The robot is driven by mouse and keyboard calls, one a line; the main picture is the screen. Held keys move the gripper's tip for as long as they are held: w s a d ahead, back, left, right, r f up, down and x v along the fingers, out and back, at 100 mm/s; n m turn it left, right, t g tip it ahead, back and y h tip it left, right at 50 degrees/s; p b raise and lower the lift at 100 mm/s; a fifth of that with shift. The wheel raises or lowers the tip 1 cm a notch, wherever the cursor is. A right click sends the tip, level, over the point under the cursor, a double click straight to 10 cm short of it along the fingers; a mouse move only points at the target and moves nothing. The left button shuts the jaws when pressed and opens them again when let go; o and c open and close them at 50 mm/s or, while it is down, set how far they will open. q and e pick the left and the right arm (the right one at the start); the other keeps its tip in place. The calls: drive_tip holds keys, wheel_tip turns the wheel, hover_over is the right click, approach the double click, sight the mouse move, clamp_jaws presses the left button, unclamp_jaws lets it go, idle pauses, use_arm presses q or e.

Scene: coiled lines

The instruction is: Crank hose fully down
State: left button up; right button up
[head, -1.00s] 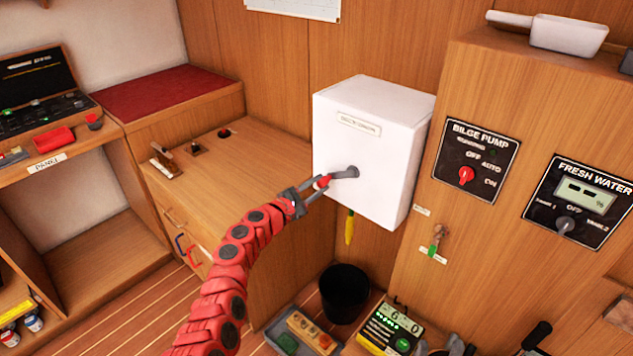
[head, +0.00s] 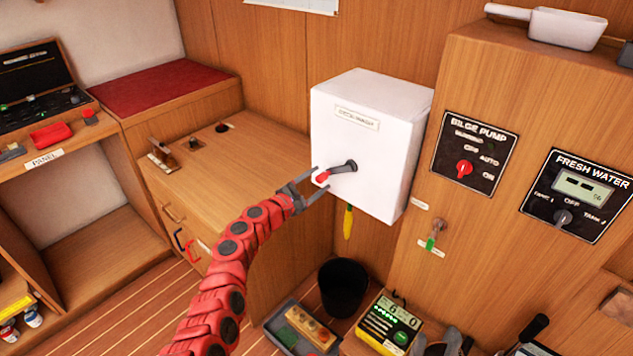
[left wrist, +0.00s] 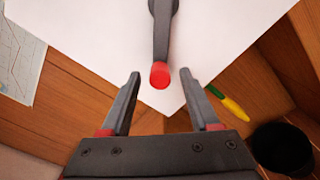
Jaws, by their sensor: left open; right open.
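A white box (head: 350,125) is fixed to the wood wall. A grey crank arm (head: 345,166) with a red knob (head: 322,177) sticks out of its front and points left. A yellow hose end (head: 347,222) hangs below the box; the left wrist view shows it with a green part (left wrist: 214,91). My left gripper (head: 320,181) is open, its fingers spread at the knob. In the left wrist view the red knob (left wrist: 160,75) appears between the fingertips, with a gap on both sides. My right gripper is not in view.
A black bucket (head: 343,288) stands on the floor below the box. A wooden cabinet (head: 250,160) is left of it. A panel with bilge pump (head: 474,150) and fresh water (head: 578,195) controls is on the right. A tray (head: 275,335) and a green-lit meter (head: 388,325) lie low in front.

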use_arm(q)
drive_tip(key=shift+s+a+r+p, duration=0.15)
drive_tip(key=shift+s+a+p, duration=0.25)
drive_tip(key=shift+s+p, duration=0.15)
drive_tip(key=v, duration=1.6)
drive_tip(key=shift+p, duration=0.45)
